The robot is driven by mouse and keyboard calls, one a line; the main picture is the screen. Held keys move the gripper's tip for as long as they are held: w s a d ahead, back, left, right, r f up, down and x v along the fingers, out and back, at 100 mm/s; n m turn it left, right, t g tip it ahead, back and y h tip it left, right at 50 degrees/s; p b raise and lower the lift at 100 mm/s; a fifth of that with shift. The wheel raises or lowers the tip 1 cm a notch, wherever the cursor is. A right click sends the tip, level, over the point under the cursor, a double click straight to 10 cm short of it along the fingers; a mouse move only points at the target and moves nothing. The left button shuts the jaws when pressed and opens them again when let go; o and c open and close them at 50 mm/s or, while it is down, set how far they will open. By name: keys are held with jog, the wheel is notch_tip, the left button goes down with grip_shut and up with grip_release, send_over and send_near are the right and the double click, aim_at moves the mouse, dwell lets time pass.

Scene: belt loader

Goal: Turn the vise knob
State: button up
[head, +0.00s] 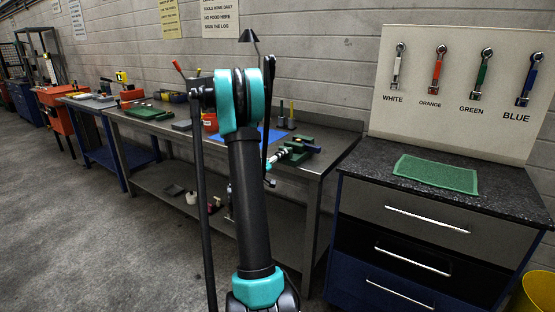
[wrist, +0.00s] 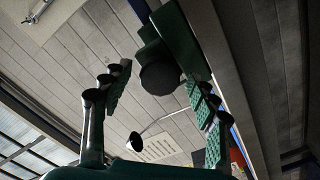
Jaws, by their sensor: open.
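The green vise (head: 297,152) stands on the workbench near its right end in the head view. In the wrist view, its dark round knob (wrist: 160,78) shows beside the green vise body (wrist: 180,38). My gripper (wrist: 157,74) is open, with one green-padded finger on each side of the knob. The knob lies near the fingertips; I cannot tell whether either finger touches it. In the head view, my arm hides part of the bench, and the knob is not clearly visible.
A drawer cabinet (head: 430,222) stands at right with a green cloth (head: 437,174), below a board of hanging wrenches (head: 455,85). Open floor (head: 90,240) lies at left.

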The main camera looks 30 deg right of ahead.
jog(key=v, duration=1.2)
jog(key=s+a+f+n+g+y, duration=0.1)
jog(key=s+a+f+y, duration=0.3)
jog(key=s+a, duration=0.3)
jog(key=s+a+f+n+g+y, duration=0.1)
jog(key=s+a+f+y, duration=0.3)
jog(key=a, duration=0.9)
jog(key=s+a+f+n+y, duration=0.2)
jog(key=s+a+f+y, duration=0.2)
jog(key=s+a+y, duration=0.4)
jog(key=s+a, duration=0.2)
jog(key=s, duration=0.2)
jog(key=shift+s+a+f+g+y, duration=0.15)
jog(key=shift+a+f+g+y, duration=0.15)
jog(key=shift+g, duration=0.1)
jog(key=shift+d, duration=0.1)
